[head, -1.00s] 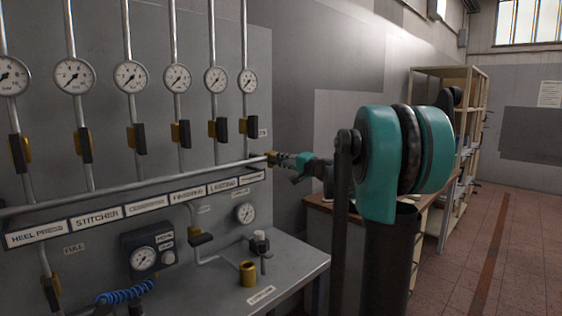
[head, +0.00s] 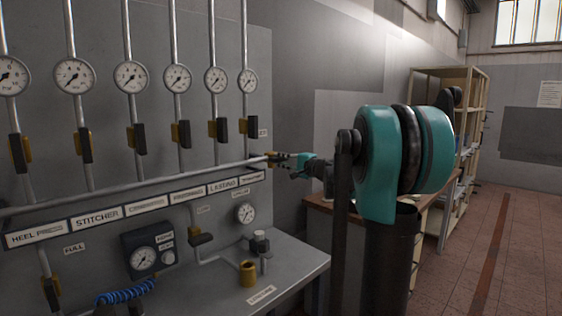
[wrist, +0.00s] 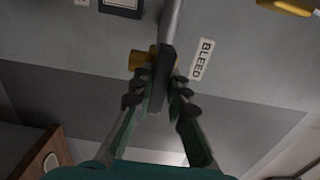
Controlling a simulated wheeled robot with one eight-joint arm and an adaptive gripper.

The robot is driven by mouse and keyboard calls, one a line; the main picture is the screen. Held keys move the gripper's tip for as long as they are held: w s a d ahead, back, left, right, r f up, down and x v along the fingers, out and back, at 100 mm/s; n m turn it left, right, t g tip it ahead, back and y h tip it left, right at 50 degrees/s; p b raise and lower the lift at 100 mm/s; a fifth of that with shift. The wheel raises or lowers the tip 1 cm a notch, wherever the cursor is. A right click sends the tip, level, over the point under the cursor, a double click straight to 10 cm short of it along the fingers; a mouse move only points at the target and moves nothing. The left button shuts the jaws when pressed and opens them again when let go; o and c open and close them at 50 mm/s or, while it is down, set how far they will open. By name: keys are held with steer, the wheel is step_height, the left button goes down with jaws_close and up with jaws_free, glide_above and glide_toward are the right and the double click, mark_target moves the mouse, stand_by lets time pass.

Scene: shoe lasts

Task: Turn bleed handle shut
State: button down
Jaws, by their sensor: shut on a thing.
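The bleed handle (wrist: 164,72) is a dark flat lever. It shows in the wrist view beside a brass valve body (wrist: 139,60) at the end of a grey pipe, and runs roughly in line with that pipe there. A white BLEED label (wrist: 202,60) is to its right. My gripper (wrist: 164,92) is shut on the handle, with one dark-padded finger on each side. In the head view my gripper (head: 286,162) is at the right end of the horizontal pipe, by the brass fitting (head: 270,159); the handle is hard to make out there.
Several gauges (head: 131,76) and dark-handled valves (head: 181,133) line the grey panel on the left. A grey bench (head: 215,282) carries a brass cylinder (head: 248,273) and a blue coiled hose (head: 125,291). Shelving (head: 447,72) stands behind my arm. The tiled floor at right is clear.

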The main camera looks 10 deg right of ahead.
steer(key=c, duration=1.5)
jaws_free()
steer(key=v, duration=1.2)
steer(key=s+a+f+n+g+h, duration=0.1)
steer(key=s+a+f+n+g, duration=0.15)
steer(key=s+f, duration=0.4)
steer(key=s+a+f+n+g+h, duration=0.1)
steer(key=s+a+f+n+g, duration=0.2)
steer(key=f, duration=0.6)
steer(key=s+a+f+n+g+h, duration=0.1)
steer(key=s+a+f+g, duration=0.1)
steer(key=s+a+f, duration=0.4)
steer(key=s+d+f+n+g+h, duration=0.1)
steer(key=s+d+f+h, duration=0.1)
steer(key=s+f, duration=0.3)
steer(key=s+d+f+n+g+h, duration=0.1)
steer(key=s+d+f+n+h, duration=0.1)
steer(key=s+f, duration=0.4)
steer(key=s+d+f+n+g+h, duration=0.1)
steer(key=s+d+f+h, duration=0.2)
steer(key=s+d+f, duration=0.1)
steer(key=shift+s+d+f+n+h, duration=0.1)
steer(key=shift+s+f, duration=0.1)
steer(key=shift+f, duration=0.2)
steer(key=shift+s+f+n+h, duration=0.1)
steer(key=shift+s+f, duration=0.15)
steer(key=shift+f, duration=0.15)
steer(key=shift+s+d+f+n+h, duration=0.1)
steer(key=shift+s+f, duration=0.1)
steer(key=shift+f, duration=0.25)
